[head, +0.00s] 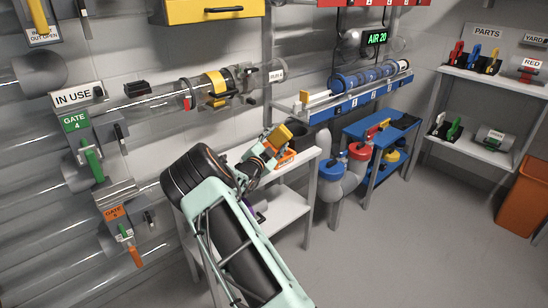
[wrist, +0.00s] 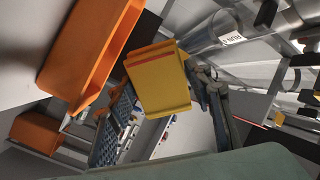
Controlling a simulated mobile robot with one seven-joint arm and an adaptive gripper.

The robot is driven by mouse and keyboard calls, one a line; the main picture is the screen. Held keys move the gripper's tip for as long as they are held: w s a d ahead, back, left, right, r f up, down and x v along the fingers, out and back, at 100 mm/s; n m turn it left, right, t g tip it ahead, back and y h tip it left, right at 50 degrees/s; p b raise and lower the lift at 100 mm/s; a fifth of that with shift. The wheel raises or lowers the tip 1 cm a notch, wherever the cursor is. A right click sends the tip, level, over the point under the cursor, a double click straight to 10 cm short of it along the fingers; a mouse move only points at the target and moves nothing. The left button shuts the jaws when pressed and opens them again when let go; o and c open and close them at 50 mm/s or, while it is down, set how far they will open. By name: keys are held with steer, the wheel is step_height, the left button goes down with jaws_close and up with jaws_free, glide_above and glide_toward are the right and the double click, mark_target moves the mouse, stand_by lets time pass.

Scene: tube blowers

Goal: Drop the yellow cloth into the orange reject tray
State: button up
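The yellow cloth (head: 281,136) shows as a thick folded pad at the tip of my gripper (head: 272,142) in the head view. In the wrist view the yellow cloth (wrist: 158,80) is tilted in mid-picture, with a red stripe near its upper edge. The orange reject tray (head: 287,158) is on the white bench just below the cloth, partly hidden by my gripper. In the wrist view the tray (wrist: 72,75) is at upper left, apart from the cloth.
The white bench (head: 290,201) carries a dark container (head: 306,134) behind the tray. A blue cart (head: 375,130) stands to the right. An orange bin (head: 524,195) stands at the far right. Clear pipes and gates line the left wall.

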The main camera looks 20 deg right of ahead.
steer(key=o, duration=0.4)
steer(key=shift+c, duration=0.2)
steer(key=v, duration=1.2)
